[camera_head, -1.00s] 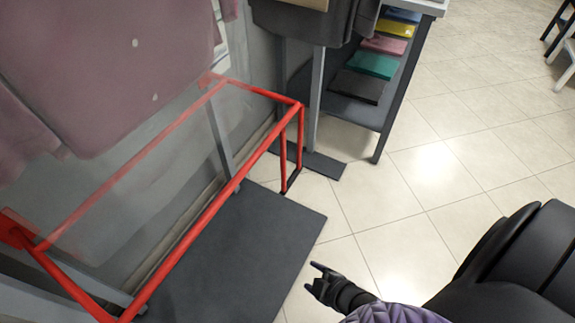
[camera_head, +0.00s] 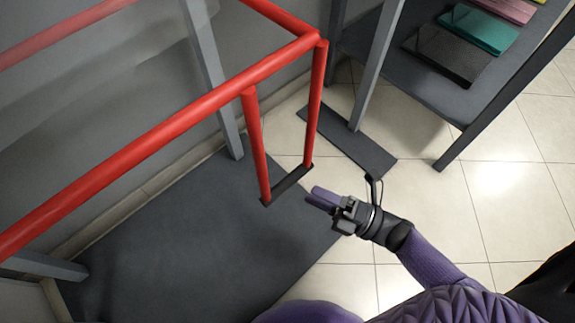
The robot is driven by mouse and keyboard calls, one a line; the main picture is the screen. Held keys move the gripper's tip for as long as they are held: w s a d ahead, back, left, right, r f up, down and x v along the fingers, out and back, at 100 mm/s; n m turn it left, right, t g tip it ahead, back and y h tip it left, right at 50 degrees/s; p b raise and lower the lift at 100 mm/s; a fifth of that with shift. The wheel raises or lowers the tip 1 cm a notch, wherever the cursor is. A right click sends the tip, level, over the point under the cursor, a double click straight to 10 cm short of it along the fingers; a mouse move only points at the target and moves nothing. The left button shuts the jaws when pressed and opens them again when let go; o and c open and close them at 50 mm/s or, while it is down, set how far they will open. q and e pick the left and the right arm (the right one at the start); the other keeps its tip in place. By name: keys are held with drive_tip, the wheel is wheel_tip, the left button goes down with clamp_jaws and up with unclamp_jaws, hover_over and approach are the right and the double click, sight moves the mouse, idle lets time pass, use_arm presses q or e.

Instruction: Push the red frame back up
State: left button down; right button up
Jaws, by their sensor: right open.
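The red frame (camera_head: 165,135) is made of red tubes and stands out level from the wall at the left. My right gripper (camera_head: 345,190) is open and empty, close to the right of the foot bar and low over the mat's edge. It appears apart from the frame. My left gripper is out of view.
A dark mat (camera_head: 190,240) lies on the tiled floor under the frame. Grey posts (camera_head: 212,75) stand behind it. A shelf (camera_head: 430,85) with folded cloths, black (camera_head: 448,55) and green (camera_head: 482,30), is at the upper right. Tiled floor (camera_head: 510,190) is clear at right.

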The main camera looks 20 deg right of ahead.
sight(283, 180)
drive_tip(key=b+x, duration=0.1)
drive_tip(key=x, duration=0.6)
drive_tip(key=shift+w+a, duration=0.15)
drive_tip(key=shift+a, duration=0.1)
drive_tip(key=shift+w+a+r, duration=0.25)
drive_tip(key=shift+w+a, duration=0.05)
drive_tip(key=shift+w, duration=0.05)
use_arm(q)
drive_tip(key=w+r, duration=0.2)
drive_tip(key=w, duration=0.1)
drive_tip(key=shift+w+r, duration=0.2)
use_arm(e)
clamp_jaws()
